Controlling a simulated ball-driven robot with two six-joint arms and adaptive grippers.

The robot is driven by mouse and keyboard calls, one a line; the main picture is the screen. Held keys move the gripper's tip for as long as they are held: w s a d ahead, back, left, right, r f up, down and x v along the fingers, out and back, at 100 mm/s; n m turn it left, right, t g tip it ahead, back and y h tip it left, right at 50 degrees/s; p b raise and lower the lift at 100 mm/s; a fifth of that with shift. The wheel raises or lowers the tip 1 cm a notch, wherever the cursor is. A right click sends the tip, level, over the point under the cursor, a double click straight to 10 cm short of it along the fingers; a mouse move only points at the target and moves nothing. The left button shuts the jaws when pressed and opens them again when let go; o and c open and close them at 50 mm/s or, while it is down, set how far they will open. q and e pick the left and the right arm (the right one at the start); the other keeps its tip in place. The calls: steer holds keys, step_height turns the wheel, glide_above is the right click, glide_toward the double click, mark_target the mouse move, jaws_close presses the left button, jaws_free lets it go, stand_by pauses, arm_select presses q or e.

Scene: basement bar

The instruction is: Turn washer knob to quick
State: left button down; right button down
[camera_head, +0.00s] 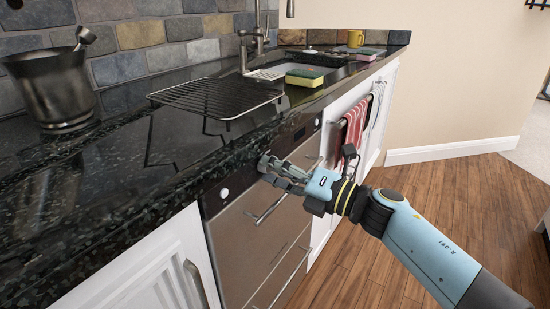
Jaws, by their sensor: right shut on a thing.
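The washer (232,240) is a steel-fronted unit with handles, set under the black counter. Its dark control strip (210,203) runs along the top edge, with a small round white piece (223,193) near its left end. My right gripper (266,166) reaches in from the right, and its fingertips are at the middle of this strip, just below the counter edge. It is shut on the washer knob, which the fingers hide, so its setting cannot be read. My left gripper is not in view.
A wire rack (215,97) and a metal mortar (55,88) stand on the counter. A sponge (305,77) lies by the sink. Striped towels (354,128) hang to the right. The wooden floor (450,200) is clear.

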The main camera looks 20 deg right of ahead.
steer(key=shift+m+p, duration=1.1)
steer(key=shift+m, duration=0.8)
steer(key=c, duration=1)
jaws_free()
